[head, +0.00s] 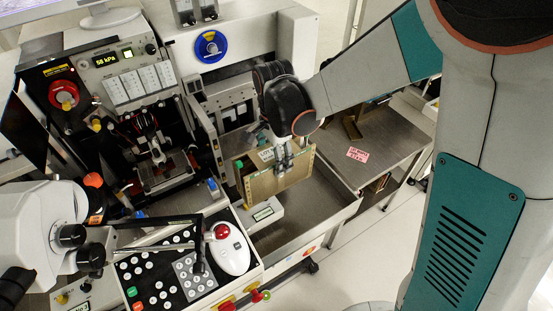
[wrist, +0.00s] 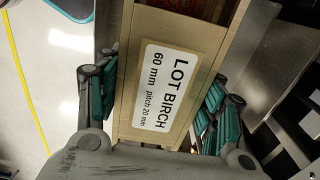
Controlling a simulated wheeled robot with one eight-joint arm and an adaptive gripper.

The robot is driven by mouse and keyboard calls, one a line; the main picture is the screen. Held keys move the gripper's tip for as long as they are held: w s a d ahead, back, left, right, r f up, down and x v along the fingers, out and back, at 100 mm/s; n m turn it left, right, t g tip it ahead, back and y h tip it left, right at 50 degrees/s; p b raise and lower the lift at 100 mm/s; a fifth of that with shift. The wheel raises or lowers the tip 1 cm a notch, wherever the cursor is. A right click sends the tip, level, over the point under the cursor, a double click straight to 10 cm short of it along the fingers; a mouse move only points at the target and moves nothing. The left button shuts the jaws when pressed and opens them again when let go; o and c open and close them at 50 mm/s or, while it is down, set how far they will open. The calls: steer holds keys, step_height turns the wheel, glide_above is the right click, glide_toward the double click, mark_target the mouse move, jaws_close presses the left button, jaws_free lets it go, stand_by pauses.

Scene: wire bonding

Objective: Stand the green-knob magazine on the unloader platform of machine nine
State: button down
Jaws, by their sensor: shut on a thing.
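The magazine (head: 283,186) is a tan-gold box with a white label and a small green knob (head: 239,164) at its left end in the head view. In the wrist view the magazine (wrist: 185,40) fills the middle, and its label reads LOT BIRCH, 60 mm, pitch 20 mm. My gripper (head: 284,161) is shut on it, with one finger on each side in the wrist view (wrist: 160,95). The magazine is upright beside the machine's right side, over a metal tray (head: 318,222). Its underside is hidden, so contact below cannot be told. No machine number is readable.
A white block with a small label (head: 264,213) is just below the magazine. Metal upright plates (head: 207,135) stand close to its left. A grey side table (head: 385,150) with a pink label is on the right. The control panel and white mouse-like device (head: 229,248) are in front.

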steer(key=w+a+f+b, duration=0.1)
steer(key=w+a, duration=0.2)
steer(key=w, duration=0.3)
steer(key=w+a+f+b, duration=0.2)
steer(key=w+a, duration=0.1)
steer(key=w, duration=0.4)
steer(key=shift+a, duration=0.25)
stand_by(0.6)
steer(key=shift+w+a, duration=0.1)
steer(key=shift+w, duration=0.1)
stand_by(1.3)
steer(key=shift+s+f+b, duration=0.3)
steer(key=shift+f+b, duration=0.25)
steer(key=shift+f, duration=0.05)
stand_by(0.4)
steer(key=c, duration=0.8)
jaws_free()
steer(key=shift+f, duration=0.1)
steer(key=o, duration=0.4)
steer(key=shift+w+f, duration=0.1)
steer(key=shift+w, duration=0.1)
steer(key=shift+o, duration=0.3)
steer(key=shift+w, duration=0.15)
